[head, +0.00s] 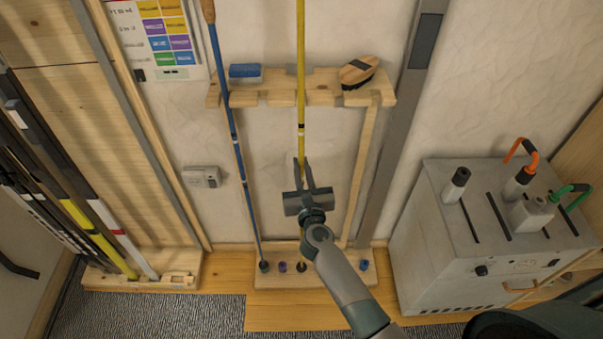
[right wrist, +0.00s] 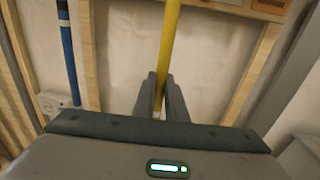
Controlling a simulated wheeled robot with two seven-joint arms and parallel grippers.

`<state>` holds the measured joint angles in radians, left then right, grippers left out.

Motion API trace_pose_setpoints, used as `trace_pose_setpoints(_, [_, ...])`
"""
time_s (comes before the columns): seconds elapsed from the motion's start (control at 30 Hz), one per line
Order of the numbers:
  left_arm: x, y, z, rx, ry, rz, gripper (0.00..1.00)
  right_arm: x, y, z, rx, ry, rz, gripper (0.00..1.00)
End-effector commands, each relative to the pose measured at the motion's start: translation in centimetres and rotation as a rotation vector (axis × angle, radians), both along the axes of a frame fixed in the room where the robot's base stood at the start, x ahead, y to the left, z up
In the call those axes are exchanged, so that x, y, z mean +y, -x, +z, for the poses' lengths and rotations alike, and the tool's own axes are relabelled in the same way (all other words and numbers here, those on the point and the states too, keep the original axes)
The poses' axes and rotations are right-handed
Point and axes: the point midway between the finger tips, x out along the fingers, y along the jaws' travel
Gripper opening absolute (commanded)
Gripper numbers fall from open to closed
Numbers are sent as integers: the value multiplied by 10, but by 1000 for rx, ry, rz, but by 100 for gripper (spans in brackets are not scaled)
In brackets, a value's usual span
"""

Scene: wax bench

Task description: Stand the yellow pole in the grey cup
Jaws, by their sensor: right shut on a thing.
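The long yellow pole (head: 301,60) stands roughly upright in front of the wooden rack, its top out of frame. My right gripper (head: 304,168) is shut on it below the rack's notched shelf. In the right wrist view, the pole (right wrist: 169,45) runs up from between the fingers (right wrist: 160,95). The pole's lower end is hard to make out behind my gripper and arm. A dark cup (head: 301,267) sits on the rack's base just left of my arm. I cannot tell whether it is the grey cup, or whether the pole's foot is in it. My left gripper is out of view.
A blue pole (head: 240,160) stands at the rack's left in a dark cup (head: 264,266). A purple cup (head: 282,267) and a blue one (head: 365,265) are on the base. A brush (head: 358,71) and blue sponge (head: 245,71) lie on the shelf (head: 321,92). A grey machine (head: 440,250) stands right.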

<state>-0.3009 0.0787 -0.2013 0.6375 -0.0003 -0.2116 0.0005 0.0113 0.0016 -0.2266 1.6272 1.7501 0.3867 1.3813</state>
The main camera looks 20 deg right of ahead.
Motion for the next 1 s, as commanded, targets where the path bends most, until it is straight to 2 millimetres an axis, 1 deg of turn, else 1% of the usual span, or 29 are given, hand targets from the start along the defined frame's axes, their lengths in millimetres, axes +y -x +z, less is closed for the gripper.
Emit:
trace_pose_setpoints(0.3, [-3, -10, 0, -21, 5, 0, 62, -7, -26, 1, -1, 0, 1, 0])
trace_pose_setpoints(0.5, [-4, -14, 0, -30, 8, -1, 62, -10, -37, 0, -1, -1, 0, 0])
trace_pose_setpoints(0.7, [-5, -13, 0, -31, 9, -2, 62, -11, -42, 1, -1, -2, 1, 0])
trace_pose_setpoints(1.0, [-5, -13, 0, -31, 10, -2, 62, -11, -42, 1, -1, -1, 1, 0])
